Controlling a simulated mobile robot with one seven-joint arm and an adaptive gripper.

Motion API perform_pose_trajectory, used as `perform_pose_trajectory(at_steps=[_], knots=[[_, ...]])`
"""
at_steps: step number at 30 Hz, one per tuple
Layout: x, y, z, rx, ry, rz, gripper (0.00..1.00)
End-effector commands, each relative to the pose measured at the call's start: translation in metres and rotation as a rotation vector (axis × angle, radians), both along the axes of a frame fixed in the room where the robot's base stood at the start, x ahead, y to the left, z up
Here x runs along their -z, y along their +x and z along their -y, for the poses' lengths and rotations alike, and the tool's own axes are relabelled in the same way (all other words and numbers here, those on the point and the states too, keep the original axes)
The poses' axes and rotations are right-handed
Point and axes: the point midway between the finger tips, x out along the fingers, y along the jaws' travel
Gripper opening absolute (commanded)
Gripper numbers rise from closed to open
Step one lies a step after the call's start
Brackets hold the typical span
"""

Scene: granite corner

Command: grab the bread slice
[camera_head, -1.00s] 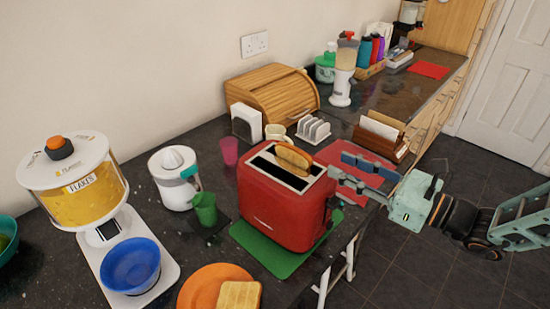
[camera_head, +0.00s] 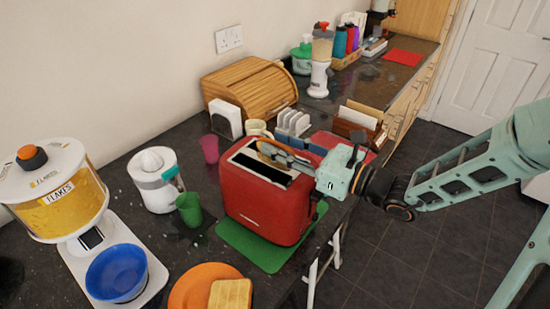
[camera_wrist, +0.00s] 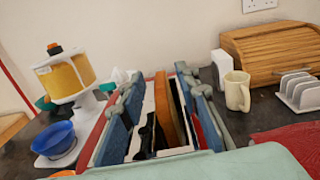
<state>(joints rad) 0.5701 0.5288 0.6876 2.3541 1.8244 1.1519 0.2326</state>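A toasted bread slice (camera_wrist: 166,108) stands upright in a slot of the red toaster (camera_head: 262,202), its top sticking out. In the head view, my gripper (camera_head: 278,152) is over the toaster from the right and partly hides the slice. In the wrist view, my gripper's blue fingers (camera_wrist: 160,80) lie on either side of the slice, spread, with gaps showing between them and it. My gripper is open. How low the fingertips are beside the slice is hard to tell. Another bread slice (camera_head: 231,294) lies on the orange plate (camera_head: 193,288).
The toaster stands on a green mat (camera_head: 235,242). A green cup (camera_head: 190,209), a pink cup (camera_head: 210,148) and a juicer (camera_head: 155,180) are to its left. A cream mug (camera_wrist: 237,91), a toast rack (camera_head: 292,122) and a wooden bread bin (camera_head: 250,90) are behind it.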

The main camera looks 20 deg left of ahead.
Motion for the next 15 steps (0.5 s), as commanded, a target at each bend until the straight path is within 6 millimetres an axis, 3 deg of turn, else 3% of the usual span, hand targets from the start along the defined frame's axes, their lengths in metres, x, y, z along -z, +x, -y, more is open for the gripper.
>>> perform_pose_trajectory(at_steps=[3, 11, 15], knots=[[0.0002, 0.0033, -0.0112, -0.001, 0.000, -0.001, 0.30], [0.0004, 0.0047, -0.0132, 0.001, -0.001, 0.000, 0.30], [0.0004, 0.0047, -0.0131, 0.001, -0.001, 0.000, 0.14]])
